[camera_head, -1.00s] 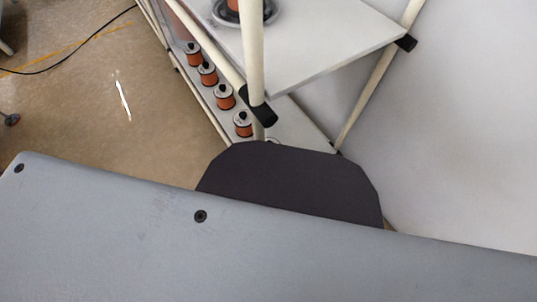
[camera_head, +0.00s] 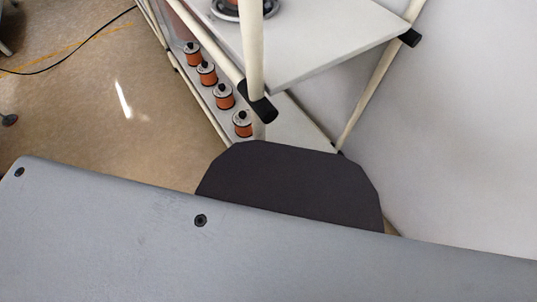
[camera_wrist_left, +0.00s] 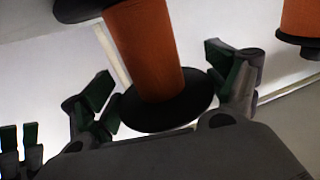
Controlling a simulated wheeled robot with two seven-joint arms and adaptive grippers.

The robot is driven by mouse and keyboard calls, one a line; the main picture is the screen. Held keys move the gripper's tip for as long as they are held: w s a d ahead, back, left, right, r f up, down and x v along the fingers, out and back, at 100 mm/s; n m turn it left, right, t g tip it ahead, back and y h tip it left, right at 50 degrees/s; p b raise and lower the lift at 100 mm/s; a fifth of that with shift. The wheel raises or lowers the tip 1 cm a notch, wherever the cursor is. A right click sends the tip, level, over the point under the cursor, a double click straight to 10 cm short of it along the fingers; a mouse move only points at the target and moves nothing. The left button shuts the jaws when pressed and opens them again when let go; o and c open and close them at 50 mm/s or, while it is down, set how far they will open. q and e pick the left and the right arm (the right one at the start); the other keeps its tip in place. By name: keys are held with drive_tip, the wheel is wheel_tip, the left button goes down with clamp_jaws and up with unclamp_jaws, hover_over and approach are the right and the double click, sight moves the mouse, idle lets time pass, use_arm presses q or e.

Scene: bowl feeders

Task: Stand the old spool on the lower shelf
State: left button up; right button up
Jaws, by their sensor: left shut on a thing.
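In the left wrist view an orange spool (camera_wrist_left: 148,48) with black end discs stands tilted in the picture between the green-padded fingers of my left gripper (camera_wrist_left: 168,92), which is shut on it. In the head view neither gripper shows. The lower shelf (camera_head: 295,124) is a pale board seen below the upper shelf, partly hidden by a dark part of mine. Another pair of green-padded fingers, seemingly my right gripper (camera_wrist_left: 20,140), shows at the lower left of the wrist view, cut off by the edge; its opening is unclear.
Several orange spools (camera_head: 223,97) stand in a row along the rack's left side. The upper shelf (camera_head: 330,42) carries a cut-off round metal piece (camera_head: 228,12). A cream post (camera_head: 252,55) with a black foot stands in front. Another spool (camera_wrist_left: 300,17) hangs into the wrist view's upper right.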

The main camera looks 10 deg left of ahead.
drive_tip(key=shift+r, duration=0.1)
use_arm(q)
drive_tip(key=o, duration=1)
drive_tip(key=shift+f, duration=0.1)
use_arm(e)
drive_tip(key=shift+r, duration=0.1)
use_arm(q)
drive_tip(key=shift+p+v, duration=0.5)
drive_tip(key=shift+v, duration=0.45)
drive_tip(key=shift+p+v, duration=1.6)
drive_tip(key=shift+v, duration=3.45)
use_arm(e)
drive_tip(key=shift+s+d+r+h, duration=0.1)
drive_tip(key=shift+d+r+h, duration=0.1)
drive_tip(key=shift+r, duration=0.65)
drive_tip(key=shift+s+d+r+h, duration=0.1)
drive_tip(key=shift+d+r, duration=0.1)
drive_tip(key=shift+r, duration=0.65)
